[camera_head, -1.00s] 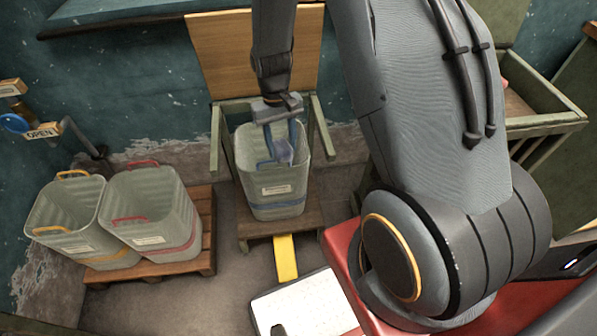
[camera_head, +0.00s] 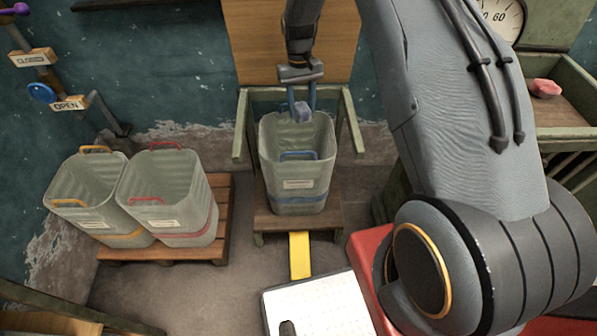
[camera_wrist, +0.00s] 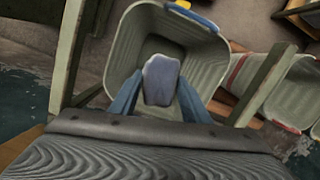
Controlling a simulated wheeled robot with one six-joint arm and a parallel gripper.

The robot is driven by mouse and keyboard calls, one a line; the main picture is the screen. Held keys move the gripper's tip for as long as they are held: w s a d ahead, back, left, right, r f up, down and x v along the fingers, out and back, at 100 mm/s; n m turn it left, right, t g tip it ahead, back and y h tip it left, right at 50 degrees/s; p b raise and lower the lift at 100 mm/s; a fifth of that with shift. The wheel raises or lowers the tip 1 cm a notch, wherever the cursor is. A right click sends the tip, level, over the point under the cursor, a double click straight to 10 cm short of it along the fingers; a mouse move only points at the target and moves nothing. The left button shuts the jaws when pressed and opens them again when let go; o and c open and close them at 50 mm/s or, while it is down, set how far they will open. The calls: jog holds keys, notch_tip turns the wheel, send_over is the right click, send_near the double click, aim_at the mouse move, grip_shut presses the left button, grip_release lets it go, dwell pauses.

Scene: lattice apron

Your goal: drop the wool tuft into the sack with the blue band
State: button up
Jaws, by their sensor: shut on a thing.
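The wool tuft (camera_head: 302,113) is a small blue-grey lump between the fingers of my gripper (camera_head: 302,108). It also shows in the wrist view (camera_wrist: 161,80), with a blue finger on each side. My gripper is shut on it and points down over the sack with the blue band (camera_head: 297,203). In the head view the tuft overlaps the sack's far rim. In the wrist view the sack's open mouth (camera_wrist: 205,70) lies below and around the tuft. This sack is pale grey, upright and open, with a blue handle, and stands on a wooden stand.
Two similar sacks, one with a yellow band (camera_head: 90,215) and one with a red band (camera_head: 165,222), stand on a pallet (camera_head: 222,215) to the left. A green frame (camera_head: 240,130) flanks the blue-banded sack. A pink lump (camera_head: 545,88) lies on a bench at right.

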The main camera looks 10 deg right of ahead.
jog(key=shift+f+b, duration=0.8)
jog(key=shift+f, duration=1.2)
jog(key=o, duration=1.1)
jog(key=r, duration=0.4)
jog(key=w+r+b, duration=0.1)
jog(key=r, duration=0.1)
jog(key=shift+r, duration=0.35)
jog(key=shift+w+r, duration=0.1)
jog(key=shift+r, duration=0.45)
